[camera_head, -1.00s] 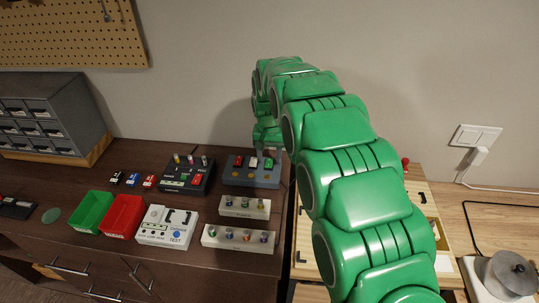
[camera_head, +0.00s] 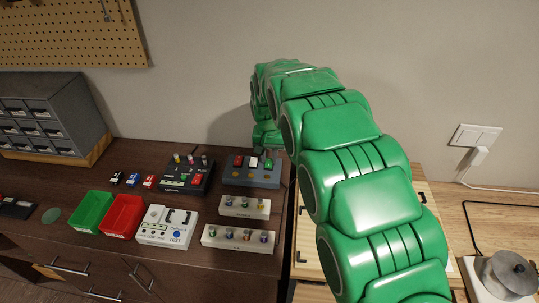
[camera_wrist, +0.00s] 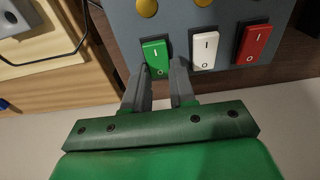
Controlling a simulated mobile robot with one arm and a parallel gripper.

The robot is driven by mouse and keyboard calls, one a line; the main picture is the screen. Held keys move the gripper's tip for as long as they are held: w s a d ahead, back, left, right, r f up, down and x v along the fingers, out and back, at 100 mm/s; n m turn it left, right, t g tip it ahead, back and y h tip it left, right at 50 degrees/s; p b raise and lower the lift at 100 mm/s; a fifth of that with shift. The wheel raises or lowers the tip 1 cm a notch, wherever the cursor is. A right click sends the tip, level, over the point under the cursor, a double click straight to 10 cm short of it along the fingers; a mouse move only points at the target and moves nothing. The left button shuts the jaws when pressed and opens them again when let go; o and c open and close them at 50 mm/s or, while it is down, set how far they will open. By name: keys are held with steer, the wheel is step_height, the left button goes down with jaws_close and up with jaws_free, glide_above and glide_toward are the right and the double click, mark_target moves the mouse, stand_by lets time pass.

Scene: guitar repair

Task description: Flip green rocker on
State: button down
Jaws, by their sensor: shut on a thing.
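The green rocker (camera_wrist: 156,55) is at the left of a row of three on a blue-grey switch box (camera_wrist: 122,25) in the wrist view. It carries an I mark and an O mark; I cannot tell which end is pressed in. My gripper (camera_wrist: 161,72) has its two grey fingers at the O end of the green rocker, one on each side, shut on it. In the head view the switch box (camera_head: 232,178) stands at the back right of the dark bench, and my gripper (camera_head: 267,138) reaches down over its right end, where the green rocker (camera_head: 269,163) partly shows.
A white rocker (camera_wrist: 204,47) and a red rocker (camera_wrist: 252,43) sit close beside the green one. A black box (camera_head: 176,184) with knobs stands left of the switch box. White blocks (camera_head: 228,212) with coloured knobs lie in front. The wall is close behind.

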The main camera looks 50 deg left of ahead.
mark_target(268, 166)
steer(key=shift+s+d+r+t+y, duration=0.15)
steer(key=shift+s+t+y, duration=0.2)
steer(key=shift+t+y, duration=0.55)
steer(key=c, duration=0.9)
jaws_free()
steer(key=shift+d, duration=0.1)
steer(key=shift+v, duration=3.8)
steer(key=shift+w, duration=0.1)
